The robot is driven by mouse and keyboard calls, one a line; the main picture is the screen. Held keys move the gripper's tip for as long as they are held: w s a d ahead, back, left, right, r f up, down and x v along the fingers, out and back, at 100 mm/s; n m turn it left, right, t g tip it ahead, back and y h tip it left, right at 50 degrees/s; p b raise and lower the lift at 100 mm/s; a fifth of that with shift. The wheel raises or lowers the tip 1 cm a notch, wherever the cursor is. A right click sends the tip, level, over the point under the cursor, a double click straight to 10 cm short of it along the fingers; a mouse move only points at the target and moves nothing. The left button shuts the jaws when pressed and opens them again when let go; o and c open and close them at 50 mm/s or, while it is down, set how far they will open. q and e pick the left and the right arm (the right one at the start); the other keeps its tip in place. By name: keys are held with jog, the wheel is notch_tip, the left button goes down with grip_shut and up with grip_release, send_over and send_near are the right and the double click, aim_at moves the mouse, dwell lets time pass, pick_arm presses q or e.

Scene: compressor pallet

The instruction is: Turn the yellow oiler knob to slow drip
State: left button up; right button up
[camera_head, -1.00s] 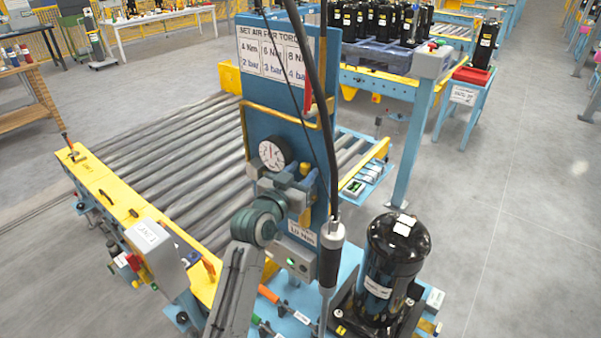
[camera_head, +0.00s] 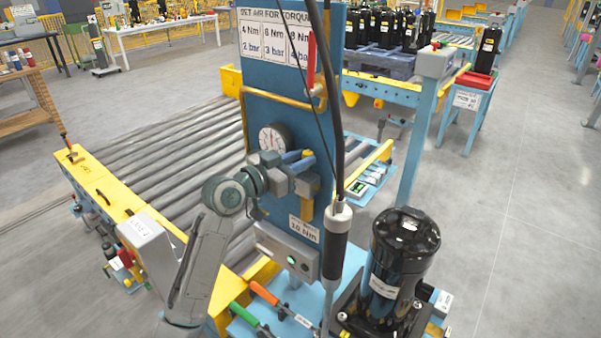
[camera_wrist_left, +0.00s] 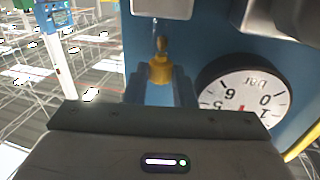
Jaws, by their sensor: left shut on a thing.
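The yellow oiler knob (camera_wrist_left: 160,68) shows in the left wrist view between the two blue-grey fingers of my left gripper (camera_wrist_left: 160,90), in front of the blue panel. In the head view a bit of the knob (camera_head: 309,153) shows at the fingertips. My left gripper (camera_head: 300,163) reaches in from the left and is shut on the knob. The knob's far side and any drip marking are hidden or too small to read. My right gripper is not in view.
A round pressure gauge (camera_head: 276,138) sits close beside the gripper on the blue panel (camera_head: 262,108). A black hose and a hanging tool (camera_head: 336,235) come down just right of it. A black compressor (camera_head: 402,255) stands at the lower right. A roller conveyor (camera_head: 165,160) lies behind.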

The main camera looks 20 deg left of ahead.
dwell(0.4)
pick_arm(q)
jog(key=o, duration=0.8)
jog(key=shift+o, duration=0.9)
jog(key=shift+d+r, duration=0.1)
